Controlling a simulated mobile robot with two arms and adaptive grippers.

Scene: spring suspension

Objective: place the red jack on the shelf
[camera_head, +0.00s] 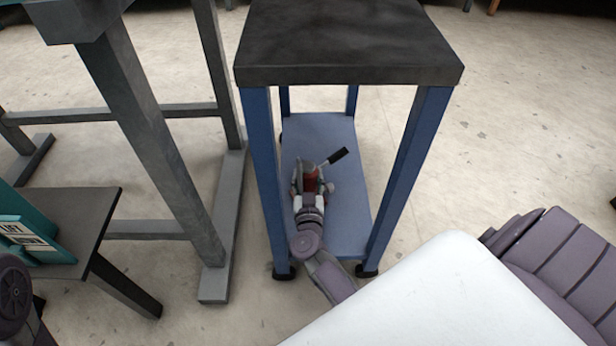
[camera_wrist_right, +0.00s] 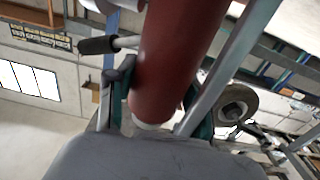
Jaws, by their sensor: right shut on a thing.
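The red jack (camera_head: 312,176) has a black-gripped handle pointing up and right. In the head view it is over the blue lower shelf (camera_head: 345,215) of a cart, below the dark top. My right gripper (camera_head: 309,190) is shut on it from the near side. I cannot tell whether the jack touches the shelf. In the right wrist view, the jack's red cylinder (camera_wrist_right: 175,60) runs up between the fingers of my right gripper (camera_wrist_right: 155,110), tilted in the picture. A dark wheel shows on the right. My left gripper is out of view.
The cart's black top (camera_head: 345,45) overhangs the shelf, and blue legs (camera_head: 408,165) stand at its corners. A grey steel frame (camera_head: 150,140) stands close on the left. A dark small table (camera_head: 75,215) holds a teal box (camera_head: 30,235). Floor right of the cart is open.

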